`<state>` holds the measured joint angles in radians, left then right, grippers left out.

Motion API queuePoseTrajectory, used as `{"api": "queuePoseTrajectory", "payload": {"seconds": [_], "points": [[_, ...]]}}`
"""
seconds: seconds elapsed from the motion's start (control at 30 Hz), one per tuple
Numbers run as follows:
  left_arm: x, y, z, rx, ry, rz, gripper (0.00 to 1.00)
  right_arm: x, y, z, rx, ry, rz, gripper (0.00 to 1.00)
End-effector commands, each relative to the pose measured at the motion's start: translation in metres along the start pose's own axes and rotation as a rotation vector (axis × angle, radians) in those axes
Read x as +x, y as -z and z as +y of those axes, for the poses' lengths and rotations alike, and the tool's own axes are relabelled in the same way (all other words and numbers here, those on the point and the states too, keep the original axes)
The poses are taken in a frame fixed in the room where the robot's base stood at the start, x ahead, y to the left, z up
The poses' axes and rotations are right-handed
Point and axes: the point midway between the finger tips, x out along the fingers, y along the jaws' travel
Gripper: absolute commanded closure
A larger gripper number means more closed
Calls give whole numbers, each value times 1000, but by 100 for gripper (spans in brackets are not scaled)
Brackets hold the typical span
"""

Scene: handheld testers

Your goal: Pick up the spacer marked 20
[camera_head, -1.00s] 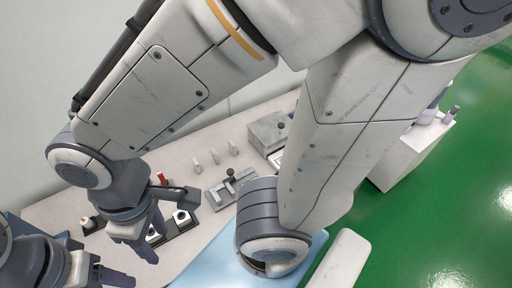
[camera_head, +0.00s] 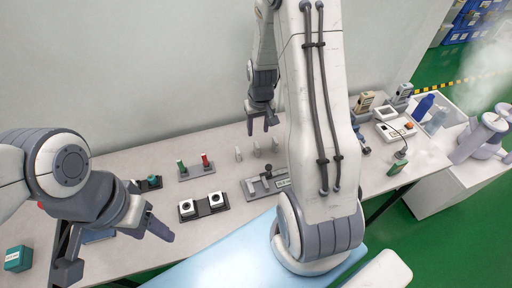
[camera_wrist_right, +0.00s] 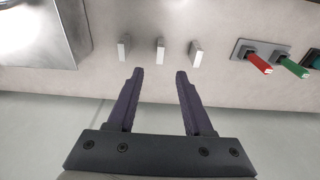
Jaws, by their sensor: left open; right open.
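Three small light-grey upright blocks, likely the spacers, stand in a row at the back of the table: left (camera_head: 238,154), middle (camera_head: 257,149) and right (camera_head: 275,146). They also show in the right wrist view (camera_wrist_right: 124,47), (camera_wrist_right: 160,52), (camera_wrist_right: 196,52). No marking is readable, so I cannot tell which is 20. My right gripper (camera_head: 262,124) is open and empty near the row, towards the wall; in its wrist view the fingertips (camera_wrist_right: 159,73) are below the blocks, apart from them. My left gripper (camera_head: 115,252) is open and empty at the lower left.
A metal box (camera_wrist_right: 35,35) is on the other side. A grey fixture (camera_head: 265,183) and a black holder (camera_head: 203,206) stand in front. My right arm hides the table's middle.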

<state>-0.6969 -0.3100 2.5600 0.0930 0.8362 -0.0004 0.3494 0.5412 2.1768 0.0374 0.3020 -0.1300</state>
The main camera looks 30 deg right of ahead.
Motion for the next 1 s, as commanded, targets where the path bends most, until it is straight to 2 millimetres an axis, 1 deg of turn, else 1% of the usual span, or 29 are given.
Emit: {"api": "queuePoseTrajectory", "payload": {"seconds": [0.03,0.1,0.2,0.37,0.57,0.6,0.7,0.8,1.0], "points": [[0,0,0,0,0,0,41,10,-2,0,0,1,-6,49],[-1,0,0,0,0,0,41,21,-2,0,0,1,-6,49],[-1,0,0,0,0,0,41,32,-1,-1,0,1,-5,49],[-3,0,0,0,0,0,41,41,-1,-1,-1,1,-4,49],[-10,1,1,0,0,0,41,67,-1,0,0,1,-7,49],[-9,0,1,0,0,0,41,74,-1,0,0,1,-5,49],[-8,0,1,0,0,0,41,85,-1,0,0,1,-4,49],[-8,0,1,0,0,0,41,89,0,0,-1,0,-1,49],[-8,0,1,0,0,0,41,89,0,0,-1,0,-1,49]]}}
